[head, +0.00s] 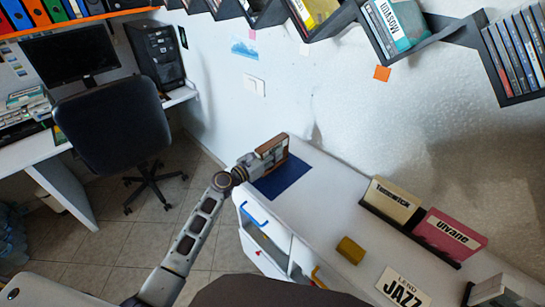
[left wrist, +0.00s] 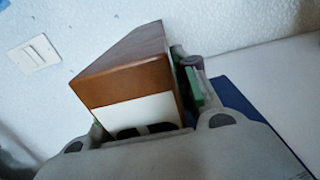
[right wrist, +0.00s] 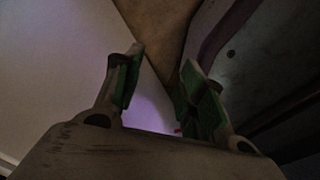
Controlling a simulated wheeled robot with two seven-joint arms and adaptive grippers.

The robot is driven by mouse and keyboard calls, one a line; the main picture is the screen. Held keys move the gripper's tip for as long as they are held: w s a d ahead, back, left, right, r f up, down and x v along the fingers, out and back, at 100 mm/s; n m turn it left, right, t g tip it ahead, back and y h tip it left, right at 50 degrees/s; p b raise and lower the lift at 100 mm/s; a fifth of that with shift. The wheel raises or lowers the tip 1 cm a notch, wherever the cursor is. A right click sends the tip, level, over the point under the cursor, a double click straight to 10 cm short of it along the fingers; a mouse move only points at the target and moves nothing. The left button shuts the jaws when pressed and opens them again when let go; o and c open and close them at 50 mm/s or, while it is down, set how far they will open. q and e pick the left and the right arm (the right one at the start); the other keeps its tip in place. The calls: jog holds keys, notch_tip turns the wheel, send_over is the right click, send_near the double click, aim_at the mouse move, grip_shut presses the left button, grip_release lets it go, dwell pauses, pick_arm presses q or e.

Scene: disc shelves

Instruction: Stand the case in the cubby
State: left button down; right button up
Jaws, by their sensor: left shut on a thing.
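A brown case (head: 272,146) with a white label side is in my left gripper (head: 256,160), above the far left end of the white cabinet top. In the left wrist view, the case (left wrist: 128,75) stands tilted between the fingers of the left gripper (left wrist: 150,125); its lower part is hidden by the gripper. The dark zigzag shelf of cubbies (head: 447,38) is on the wall, with cases in several cubbies. My right gripper (right wrist: 160,85) shows only in the right wrist view, open, with nothing between its fingers.
A blue mat (head: 285,178) lies on the cabinet top (head: 335,195) beneath the held case. A cream case (head: 394,199) and a pink case (head: 448,234) stand in dark holders. A yellow block (head: 350,250) and a JAZZ card (head: 402,290) lie nearer. A chair (head: 112,130) stands left.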

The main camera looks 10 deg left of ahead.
pick_arm(q)
jog(key=shift+f, duration=0.2)
jog(key=c, duration=1.1)
grip_release()
jog(key=shift+f, duration=0.1)
pick_arm(e)
jog(key=shift+s+d+f, duration=0.15)
jog(key=shift+f, duration=0.2)
jog(key=shift+r, duration=0.15)
